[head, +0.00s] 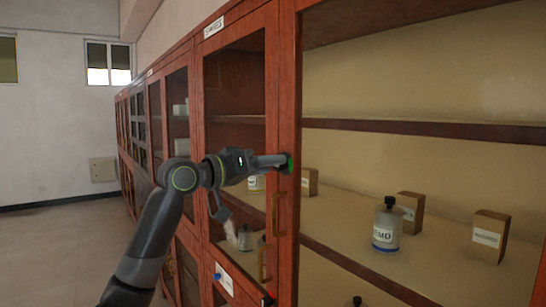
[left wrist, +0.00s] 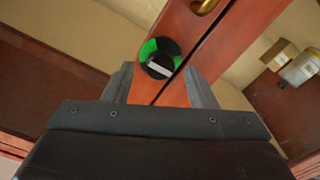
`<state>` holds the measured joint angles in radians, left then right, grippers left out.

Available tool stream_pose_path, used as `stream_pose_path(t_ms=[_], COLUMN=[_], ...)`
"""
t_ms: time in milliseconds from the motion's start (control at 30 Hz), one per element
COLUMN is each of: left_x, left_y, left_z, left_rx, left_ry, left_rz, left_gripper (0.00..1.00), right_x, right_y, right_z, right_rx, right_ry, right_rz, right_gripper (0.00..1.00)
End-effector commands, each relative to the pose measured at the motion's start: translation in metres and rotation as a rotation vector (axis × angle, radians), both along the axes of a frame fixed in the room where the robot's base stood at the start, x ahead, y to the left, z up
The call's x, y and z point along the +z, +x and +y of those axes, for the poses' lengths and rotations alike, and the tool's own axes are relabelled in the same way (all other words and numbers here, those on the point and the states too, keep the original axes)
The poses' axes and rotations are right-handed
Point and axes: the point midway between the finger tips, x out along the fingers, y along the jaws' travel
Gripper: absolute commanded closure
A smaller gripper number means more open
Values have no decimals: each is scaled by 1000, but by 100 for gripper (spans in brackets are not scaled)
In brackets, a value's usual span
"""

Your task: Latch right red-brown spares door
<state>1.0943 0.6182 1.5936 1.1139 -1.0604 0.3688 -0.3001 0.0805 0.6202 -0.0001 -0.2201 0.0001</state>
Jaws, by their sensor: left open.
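The red-brown cabinet door frame (head: 286,100) stands right of centre in the head view. A round green and black latch knob (head: 291,163) sits on it; the left wrist view shows the knob (left wrist: 159,58) with a pale bar across its face. My left gripper (left wrist: 163,84) is open, its fingers on either side below the knob; I cannot tell whether they touch it. In the head view my left gripper (head: 275,162) reaches the knob from the left. A brass handle (head: 277,213) is below the knob. My right gripper is not in view.
More glazed cabinet doors (head: 176,125) run away to the left. Shelves on the right hold a labelled bottle (head: 386,228) and small boxes (head: 489,238). A second brass handle (head: 263,258) sits lower on the frame. Floor (head: 60,245) at the left is clear.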

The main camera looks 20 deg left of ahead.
Motion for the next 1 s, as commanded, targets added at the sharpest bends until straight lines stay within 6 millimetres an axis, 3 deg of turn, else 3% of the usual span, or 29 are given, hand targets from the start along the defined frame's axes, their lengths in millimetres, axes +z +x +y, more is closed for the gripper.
stream_pose_path(t_ms=[200,500,833,1000], left_x=[1,0,0,0], left_y=[13,15,15,15], left_z=[-11,-12,-12,-12], left_rx=[-1,1,1,1], left_ry=[0,1,1,4], left_rz=[0,0,0,-3], left_gripper=[49,49,90,93], right_x=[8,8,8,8], right_y=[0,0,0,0], right_z=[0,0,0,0], right_rx=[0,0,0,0], right_ry=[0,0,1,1], right_rz=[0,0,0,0], right_gripper=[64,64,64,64])
